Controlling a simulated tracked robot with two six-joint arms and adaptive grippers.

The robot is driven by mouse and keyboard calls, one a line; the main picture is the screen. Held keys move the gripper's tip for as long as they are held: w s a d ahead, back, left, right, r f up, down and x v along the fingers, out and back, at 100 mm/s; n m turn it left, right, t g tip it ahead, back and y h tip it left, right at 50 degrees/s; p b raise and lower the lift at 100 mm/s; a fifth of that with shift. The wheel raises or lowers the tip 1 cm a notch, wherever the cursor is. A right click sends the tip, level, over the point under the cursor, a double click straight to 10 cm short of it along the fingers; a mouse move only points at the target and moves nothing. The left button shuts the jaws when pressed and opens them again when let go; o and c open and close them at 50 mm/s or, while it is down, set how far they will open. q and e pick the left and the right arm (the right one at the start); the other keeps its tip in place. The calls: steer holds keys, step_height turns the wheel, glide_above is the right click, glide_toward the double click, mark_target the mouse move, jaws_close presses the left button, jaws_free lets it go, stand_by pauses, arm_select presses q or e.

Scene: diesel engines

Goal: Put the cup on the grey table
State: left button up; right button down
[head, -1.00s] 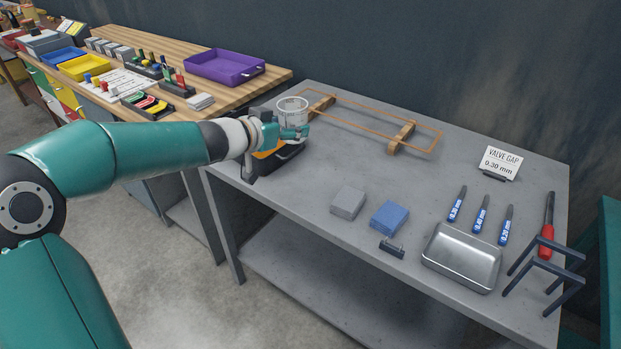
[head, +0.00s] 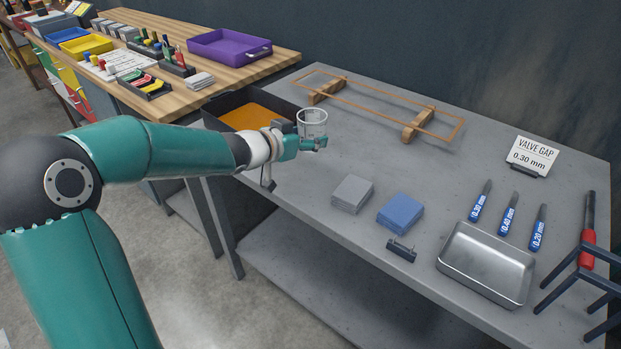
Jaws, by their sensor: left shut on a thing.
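A clear, glass-like cup (head: 312,121) is upright in my left gripper (head: 312,143) in the head view. The gripper is shut on it from the left, near the cup's lower part. The cup shows over the left part of the grey table (head: 310,205); I cannot tell whether its base touches the top. My right gripper is not in view.
A black tray with orange contents (head: 255,115) is behind my left gripper. A copper frame on wooden blocks (head: 383,103) lies at the back. Grey pads (head: 352,193), blue pads (head: 400,213) and a metal tray (head: 487,263) sit farther right. The table's middle is clear.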

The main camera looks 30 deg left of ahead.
mark_target(307, 175)
arm_select(q)
steer(key=shift+f+b, duration=1.4)
steer(key=shift+f, duration=2.4)
steer(key=shift+f, duration=0.15)
steer(key=o, duration=1.3)
steer(key=shift+o, duration=0.2)
